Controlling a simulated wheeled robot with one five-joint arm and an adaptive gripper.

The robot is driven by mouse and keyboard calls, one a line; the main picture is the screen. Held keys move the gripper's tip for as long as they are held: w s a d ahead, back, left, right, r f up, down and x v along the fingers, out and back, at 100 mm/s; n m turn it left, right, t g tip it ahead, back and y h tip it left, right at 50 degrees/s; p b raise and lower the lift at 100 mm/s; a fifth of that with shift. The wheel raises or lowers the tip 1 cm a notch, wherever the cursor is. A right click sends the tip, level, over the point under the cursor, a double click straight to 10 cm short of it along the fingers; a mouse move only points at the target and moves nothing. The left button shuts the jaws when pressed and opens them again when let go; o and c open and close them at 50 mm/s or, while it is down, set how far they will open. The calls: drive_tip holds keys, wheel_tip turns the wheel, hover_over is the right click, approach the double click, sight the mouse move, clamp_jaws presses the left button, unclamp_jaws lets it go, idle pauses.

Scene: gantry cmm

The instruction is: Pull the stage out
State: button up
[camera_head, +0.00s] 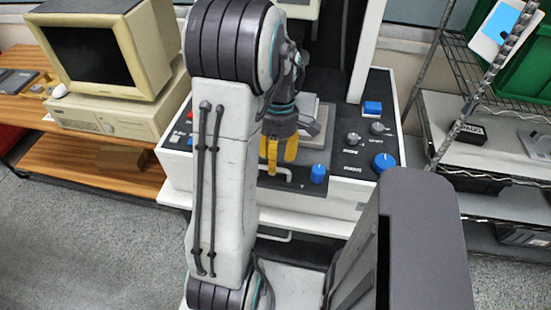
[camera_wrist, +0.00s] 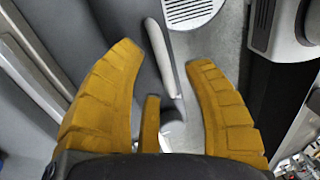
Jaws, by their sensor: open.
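The measuring machine (camera_head: 345,195) has a dark top panel, and a light grey block (camera_head: 320,118), possibly the stage, sits on it, partly hidden by my arm. A pale bar handle (camera_head: 268,173) shows at the panel's front, just below my gripper (camera_head: 281,164). My gripper's yellow fingers point down at it. In the wrist view, my gripper (camera_wrist: 163,60) is open, and the pale handle (camera_wrist: 160,50) runs lengthwise between the spread fingers, with a gap on each side. I cannot tell the exact depth between fingertips and handle.
Blue knobs (camera_head: 318,173) and (camera_head: 384,162) stand on the panel beside the handle. A lower front pull bar (camera_head: 275,237) shows below. A wooden desk (camera_head: 100,180) with an old computer (camera_head: 95,60) is at left, and a wire rack (camera_head: 480,75) at right. Grey floor is open at lower left.

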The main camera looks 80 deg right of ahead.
drive_tip(key=shift+a+f, duration=0.2)
drive_tip(key=shift+f, duration=0.7)
drive_tip(key=shift+o, duration=0.3)
clamp_jaws()
drive_tip(key=shift+a, duration=0.1)
